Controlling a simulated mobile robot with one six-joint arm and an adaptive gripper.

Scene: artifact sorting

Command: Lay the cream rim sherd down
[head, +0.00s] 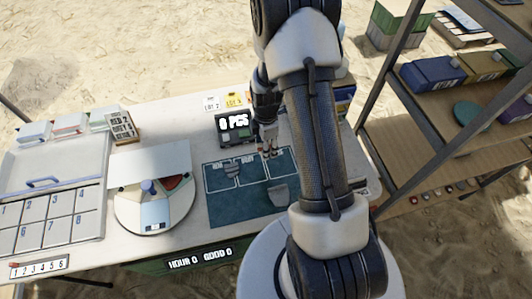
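My gripper (268,152) points down over the upper right part of the dark teal mat (225,208). It is small in this view and partly beside my arm, so I cannot tell whether its fingers are shut on anything. I cannot make out a cream rim sherd for certain. A grey sherd (232,168) lies in the mat's left outlined box. Another grey sherd (280,195) lies on the mat's right side, below the boxes and close to my arm.
A round turntable (128,212) with a blue knob stands left of the mat. Further left is a white tray with numbered cells (62,208). A display (234,122) reading "0 PCS" stands behind the mat. A metal shelf (398,75) rises at the right.

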